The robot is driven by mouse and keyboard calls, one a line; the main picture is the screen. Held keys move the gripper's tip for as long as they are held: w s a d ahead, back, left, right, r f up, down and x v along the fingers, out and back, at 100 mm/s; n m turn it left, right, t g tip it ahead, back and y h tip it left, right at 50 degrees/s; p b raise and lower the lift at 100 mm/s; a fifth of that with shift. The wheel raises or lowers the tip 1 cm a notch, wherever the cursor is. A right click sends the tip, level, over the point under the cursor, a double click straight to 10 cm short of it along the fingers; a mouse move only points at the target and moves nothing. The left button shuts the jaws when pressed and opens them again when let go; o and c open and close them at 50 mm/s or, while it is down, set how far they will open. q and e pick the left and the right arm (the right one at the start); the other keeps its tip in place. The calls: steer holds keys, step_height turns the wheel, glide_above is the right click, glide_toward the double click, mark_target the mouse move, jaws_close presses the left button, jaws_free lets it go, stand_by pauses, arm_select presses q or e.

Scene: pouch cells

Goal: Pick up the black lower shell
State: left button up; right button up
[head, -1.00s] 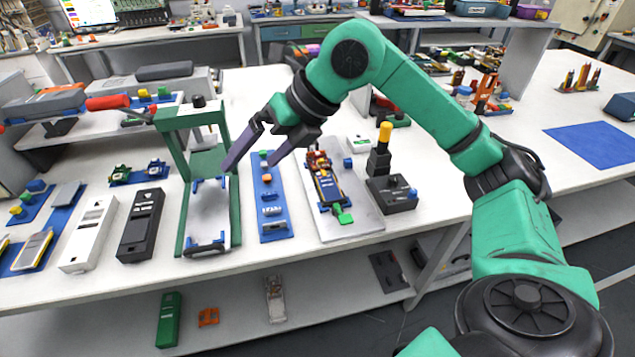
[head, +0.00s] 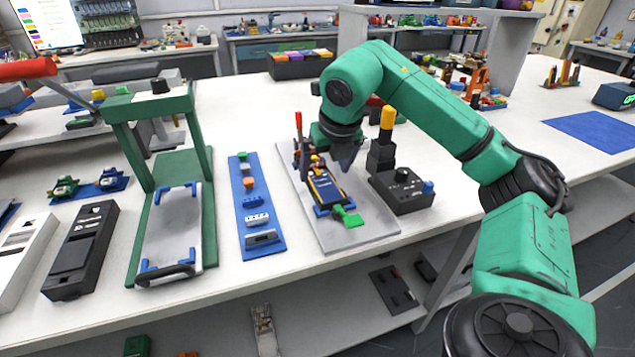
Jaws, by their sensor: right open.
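The black lower shell (head: 80,250) lies flat on the white table at the left, beside a white shell (head: 25,250). My right gripper (head: 325,165) is far to its right, pointing down over the grey plate (head: 362,237). Its fingers are open around the back part of the dark blue and yellow assembly (head: 326,187) on that plate. I cannot tell whether they touch it. My left gripper is not in view.
A green frame fixture (head: 208,235) with a silver plate and blue corners stands right of the black shell. Then comes a blue strip (head: 246,215) with small parts. A black block with a knob (head: 402,190) stands right of the grey plate.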

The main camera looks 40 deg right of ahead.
mark_target(322, 181)
steer(key=x, duration=0.4)
steer(key=shift+w+d+f, duration=0.1)
steer(key=shift+d+f, duration=0.05)
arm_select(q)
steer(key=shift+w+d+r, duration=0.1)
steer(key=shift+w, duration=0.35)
arm_select(e)
steer(key=c, duration=1.3)
steer(key=shift+o, duration=0.2)
